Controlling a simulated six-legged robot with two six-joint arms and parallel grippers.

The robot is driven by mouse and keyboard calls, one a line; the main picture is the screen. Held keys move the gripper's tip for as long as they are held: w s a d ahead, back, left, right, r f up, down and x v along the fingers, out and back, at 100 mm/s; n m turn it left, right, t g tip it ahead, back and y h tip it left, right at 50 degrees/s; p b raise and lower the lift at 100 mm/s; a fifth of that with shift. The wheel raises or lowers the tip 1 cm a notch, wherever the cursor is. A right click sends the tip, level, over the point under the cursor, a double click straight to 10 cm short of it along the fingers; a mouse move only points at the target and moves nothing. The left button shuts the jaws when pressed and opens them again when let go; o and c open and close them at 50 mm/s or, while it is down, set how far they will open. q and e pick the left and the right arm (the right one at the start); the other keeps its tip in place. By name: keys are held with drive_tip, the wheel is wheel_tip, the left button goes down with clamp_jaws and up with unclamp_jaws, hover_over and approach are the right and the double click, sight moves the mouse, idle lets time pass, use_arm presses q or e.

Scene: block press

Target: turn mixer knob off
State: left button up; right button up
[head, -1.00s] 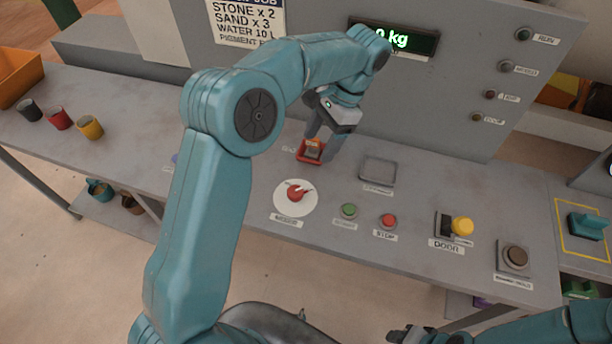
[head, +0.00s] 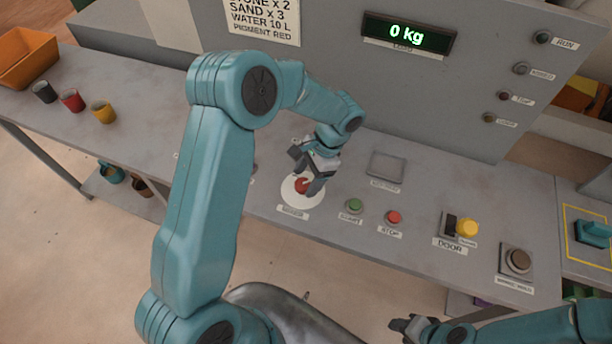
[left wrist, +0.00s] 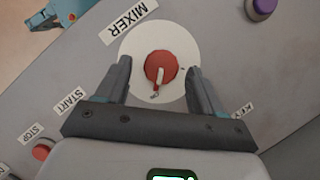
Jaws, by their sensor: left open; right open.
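The mixer knob (left wrist: 160,70) is red with a pale pointer and sits on a round white plate (left wrist: 183,36) beside the MIXER label (left wrist: 130,18). In the head view the knob (head: 302,186) is partly hidden by my left gripper (head: 309,184). In the left wrist view my left gripper (left wrist: 160,82) is open, with one finger on each side of the knob. Gaps show between the fingers and the knob there. My right gripper (head: 412,326) is open at the bottom edge of the head view, away from the knob.
The green START button (head: 354,205) and red STOP button (head: 394,217) are right of the knob. The yellow DOOR control (head: 466,228) is further right. A display (head: 408,34) reads 0 kg. A purple knob (left wrist: 264,6) shows in the wrist view. Cups stand far left.

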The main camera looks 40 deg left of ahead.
use_arm(q)
drive_tip(key=shift+s+a+f, duration=0.15)
drive_tip(key=shift+f, duration=0.2)
drive_tip(key=shift+s+a+f, duration=0.15)
drive_tip(key=shift+a+f, duration=0.05)
drive_tip(key=shift+f, duration=0.05)
drive_tip(key=shift+d, duration=0.1)
drive_tip(key=shift+d, duration=0.1)
drive_tip(key=c, duration=1)
drive_tip(key=shift+c, duration=0.2)
